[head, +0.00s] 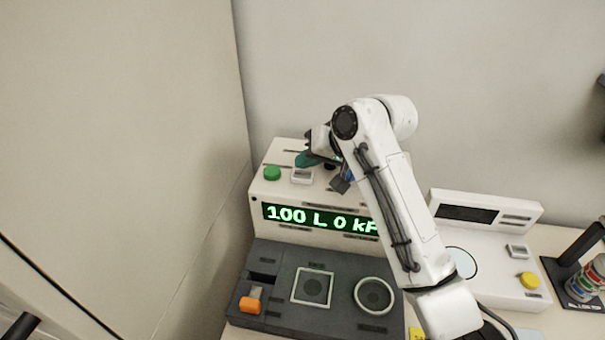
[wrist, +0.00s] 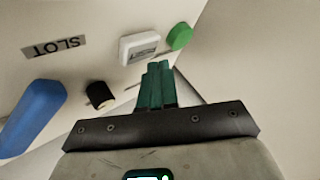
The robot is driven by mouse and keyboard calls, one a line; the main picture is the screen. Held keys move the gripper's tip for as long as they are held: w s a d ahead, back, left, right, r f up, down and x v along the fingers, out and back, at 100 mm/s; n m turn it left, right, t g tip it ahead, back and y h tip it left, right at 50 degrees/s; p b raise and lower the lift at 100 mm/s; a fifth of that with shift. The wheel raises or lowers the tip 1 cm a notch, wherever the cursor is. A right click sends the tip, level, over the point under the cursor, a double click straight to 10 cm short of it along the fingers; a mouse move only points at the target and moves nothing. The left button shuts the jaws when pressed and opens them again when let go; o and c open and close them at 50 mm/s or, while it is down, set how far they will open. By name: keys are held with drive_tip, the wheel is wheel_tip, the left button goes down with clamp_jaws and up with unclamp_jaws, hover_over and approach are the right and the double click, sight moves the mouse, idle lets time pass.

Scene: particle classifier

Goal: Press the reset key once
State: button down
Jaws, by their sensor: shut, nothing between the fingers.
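A small white key with a grey label (head: 301,176) sits on top of the cream machine (head: 262,228), beside a round green button (head: 272,173). The label is too small to read, so I cannot tell whether it is the reset key. The wrist view shows the white key (wrist: 139,47) and green button (wrist: 179,36) just beyond my fingertips. My gripper (head: 305,159), with teal fingers, is shut and empty. It is above and behind the white key in the head view. In the wrist view the gripper (wrist: 158,66) points toward the key, and contact cannot be seen.
A blue part (wrist: 32,115) and a black knob (wrist: 100,95) stand near my fingers. A dark panel (head: 285,262) lies in front. Another white device (head: 490,208) with a yellow button (head: 529,280) stands right.

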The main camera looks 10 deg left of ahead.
sight(307, 176)
drive_tip(key=shift+f, duration=0.15)
drive_tip(key=shift+f, duration=0.2)
idle(0.3)
drive_tip(key=shift+f, duration=0.95)
idle(0.9)
drive_tip(key=shift+r, duration=0.2)
drive_tip(key=shift+r+p, duration=1.15)
drive_tip(key=shift+p, duration=0.05)
wheel_tip(307, 176, up, 5)
drive_tip(key=p, duration=0.4)
drive_tip(key=shift+p, duration=0.4)
